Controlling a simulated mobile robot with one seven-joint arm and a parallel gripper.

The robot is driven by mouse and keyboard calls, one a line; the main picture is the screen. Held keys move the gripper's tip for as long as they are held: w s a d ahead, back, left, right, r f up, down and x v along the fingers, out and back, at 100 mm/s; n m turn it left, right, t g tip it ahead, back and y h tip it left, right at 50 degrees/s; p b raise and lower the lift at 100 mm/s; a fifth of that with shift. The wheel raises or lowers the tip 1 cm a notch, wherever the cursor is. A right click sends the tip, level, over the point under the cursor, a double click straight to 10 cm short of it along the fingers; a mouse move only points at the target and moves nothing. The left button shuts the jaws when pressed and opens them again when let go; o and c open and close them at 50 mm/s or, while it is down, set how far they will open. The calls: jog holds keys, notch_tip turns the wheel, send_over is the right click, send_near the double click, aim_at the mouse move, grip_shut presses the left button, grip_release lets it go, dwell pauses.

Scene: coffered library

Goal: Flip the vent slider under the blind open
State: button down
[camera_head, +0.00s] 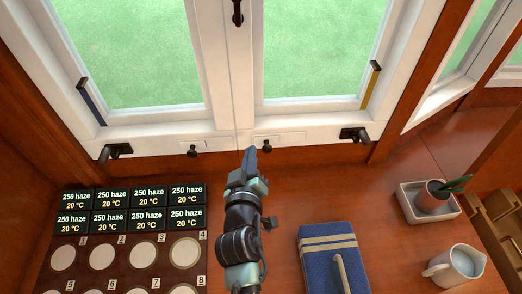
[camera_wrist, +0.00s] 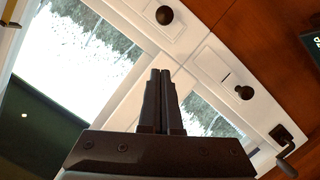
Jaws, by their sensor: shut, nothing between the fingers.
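Two white vent plates sit low on the white window frame, each with a dark round knob. In the head view the left knob (camera_head: 192,151) and the right knob (camera_head: 267,147) stand on either side of the window's middle. The wrist view shows the left knob (camera_wrist: 244,92) beside a short dark slot, and the right knob (camera_wrist: 165,15) at the top. I cannot tell whether either slider is open. No blind is clearly seen. My gripper (camera_head: 250,153) is shut and empty, just left of the right knob in the head view; its fingertips (camera_wrist: 160,73) point at the window.
Black crank handles (camera_head: 115,152) (camera_head: 354,135) sit at both frame ends. A thin cord hangs at the window's middle. A display board (camera_head: 131,212), blue case (camera_head: 325,262), white pitcher (camera_head: 455,265) and plant pot (camera_head: 432,197) stand on the wooden desk.

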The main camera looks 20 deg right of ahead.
aim_at(267, 145)
jog(key=w+d+f+b, duration=0.1)
jog(key=w+d+f, duration=0.2)
jog(key=w+f, duration=0.1)
jog(key=shift+w+d+f+b, duration=0.15)
jog(key=shift+d+f+b, duration=0.05)
jog(key=shift+d+b, duration=0.2)
